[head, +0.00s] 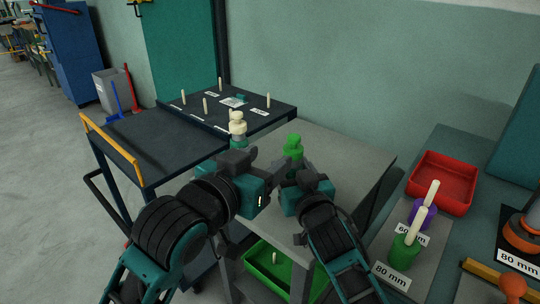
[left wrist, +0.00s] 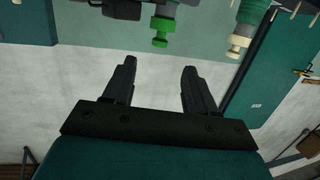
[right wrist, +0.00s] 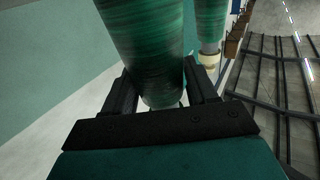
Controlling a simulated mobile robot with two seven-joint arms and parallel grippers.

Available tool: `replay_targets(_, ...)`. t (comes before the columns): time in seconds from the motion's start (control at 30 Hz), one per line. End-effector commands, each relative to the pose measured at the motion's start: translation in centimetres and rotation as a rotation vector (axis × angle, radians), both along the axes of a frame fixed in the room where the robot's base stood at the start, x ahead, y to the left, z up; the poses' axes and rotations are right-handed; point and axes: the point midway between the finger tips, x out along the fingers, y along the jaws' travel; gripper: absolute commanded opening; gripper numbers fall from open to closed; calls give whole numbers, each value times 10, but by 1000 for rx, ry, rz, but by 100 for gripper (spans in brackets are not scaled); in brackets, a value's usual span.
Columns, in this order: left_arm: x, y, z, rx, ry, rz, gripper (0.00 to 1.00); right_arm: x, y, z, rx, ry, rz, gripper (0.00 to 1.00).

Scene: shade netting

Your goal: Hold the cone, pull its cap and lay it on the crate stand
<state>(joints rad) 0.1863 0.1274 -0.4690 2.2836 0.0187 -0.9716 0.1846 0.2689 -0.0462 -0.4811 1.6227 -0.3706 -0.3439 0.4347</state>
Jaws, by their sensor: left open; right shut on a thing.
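A teal wound cone (right wrist: 145,45) stands between the fingers of my right gripper (right wrist: 160,88), which is shut on it. Its bright green cap (head: 294,141) is on top; it also shows in the left wrist view (left wrist: 160,30). My left gripper (left wrist: 158,65) is open and empty, its fingers apart from the green cap. In the head view the arms hide most of the held cone. A second teal cone with a cream cap (head: 237,122) stands to the left; that cap also shows in the left wrist view (left wrist: 238,46). The grey-topped stand (head: 345,150) has a green crate (head: 262,268) underneath.
A dark cart (head: 165,140) with a yellow handle is at left, beside a dark board (head: 262,118) with several pale pegs. The stand's right part is clear.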

Motion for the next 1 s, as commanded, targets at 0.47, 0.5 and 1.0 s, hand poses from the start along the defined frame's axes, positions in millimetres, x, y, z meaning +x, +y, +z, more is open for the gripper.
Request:
replay_targets(0.47, 64, -30, -11, 0, 3, 0, 57, 0, 0, -1, -1, 2, 0, 3)
replay_targets(0.5, 70, -33, -12, 0, 3, 0, 57, 0, 0, -1, -1, 2, 0, 3)
replay_targets(1.0, 106, -49, -18, 0, 2, 0, 57, 0, 0, -1, -1, 2, 0, 3)
